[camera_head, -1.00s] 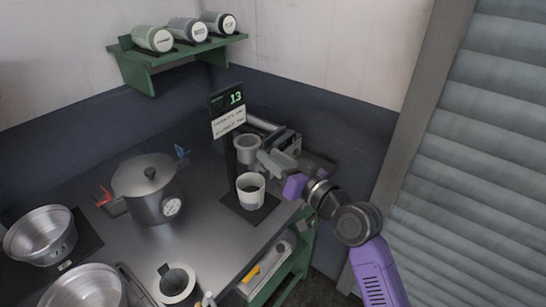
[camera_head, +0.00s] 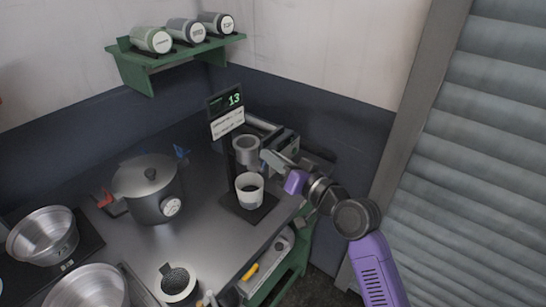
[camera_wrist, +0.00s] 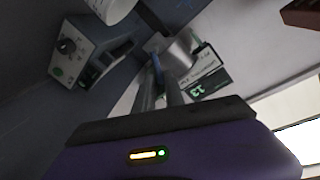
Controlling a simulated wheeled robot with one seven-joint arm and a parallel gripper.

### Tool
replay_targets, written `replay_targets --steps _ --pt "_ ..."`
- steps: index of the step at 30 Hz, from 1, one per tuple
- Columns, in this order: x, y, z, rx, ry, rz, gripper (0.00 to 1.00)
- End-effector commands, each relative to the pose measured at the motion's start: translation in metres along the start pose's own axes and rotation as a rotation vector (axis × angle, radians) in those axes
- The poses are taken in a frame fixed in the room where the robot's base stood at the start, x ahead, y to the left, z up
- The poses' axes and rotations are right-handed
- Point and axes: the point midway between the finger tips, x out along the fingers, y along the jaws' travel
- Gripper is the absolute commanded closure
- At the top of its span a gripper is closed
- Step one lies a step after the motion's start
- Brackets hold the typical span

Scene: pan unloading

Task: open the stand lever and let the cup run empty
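The stand (camera_head: 229,160) is a dark post on a dark base plate, with a display sign reading 13 (camera_head: 231,100) on top. A grey cup (camera_head: 246,151) is held at mid-height on the stand; it also shows in the wrist view (camera_wrist: 178,50). A white cup (camera_head: 249,193) stands upright below it, with something dark inside. My gripper (camera_head: 268,158) is at the right side of the grey cup. In the wrist view its fingers are close together around or beside a thin blue bar (camera_wrist: 157,75), perhaps the lever. Whether they grip it is unclear.
A lidded pot (camera_head: 148,190) with a gauge and red and blue valves stands left. Metal bowls (camera_head: 42,236) are at the front left. A grey machine (camera_head: 284,145) sits behind my gripper. A green shelf (camera_head: 140,68) holds canisters. Table between pot and stand is clear.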

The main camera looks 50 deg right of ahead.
Motion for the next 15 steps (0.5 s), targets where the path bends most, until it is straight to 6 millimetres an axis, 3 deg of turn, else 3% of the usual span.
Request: replay_targets --steps 2,11,15 --pt "0.0 0.0 0.0 -0.001 0.0 0.0 0.7" --pt "-0.001 0.0 0.0 -0.002 0.0 0.0 0.7" --pt "-0.011 0.001 0.001 -0.003 0.001 0.001 0.7"
